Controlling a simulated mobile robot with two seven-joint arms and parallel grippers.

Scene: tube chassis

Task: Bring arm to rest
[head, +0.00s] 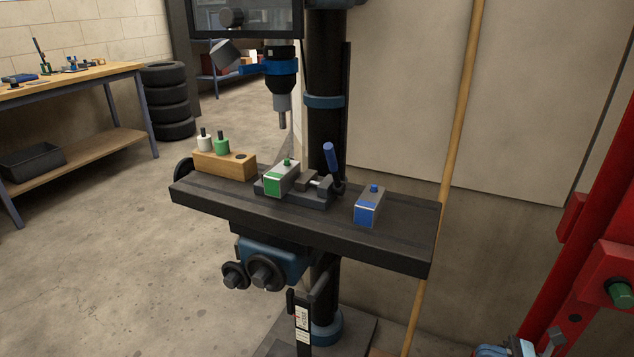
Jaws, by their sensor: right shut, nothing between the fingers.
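My right gripper (556,339) shows only in part at the bottom right edge of the head view, in front of the red frame. Its dark fingers are shut with nothing between them, and it is well apart from the drill press table. Most of my right arm is outside the picture. My left gripper and arm are not in view. On the drill press table (400,235), a grey block with a green face (280,178) sits at the vise (315,190). A grey block with a blue face (368,207) stands to its right.
A wooden holder (225,165) carries a white and a green piece beside an empty hole. The drill head (281,85) hangs above the table. A red frame (590,235) stands close at the right. A workbench (75,85) and stacked tyres (168,105) are behind left. The left floor is clear.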

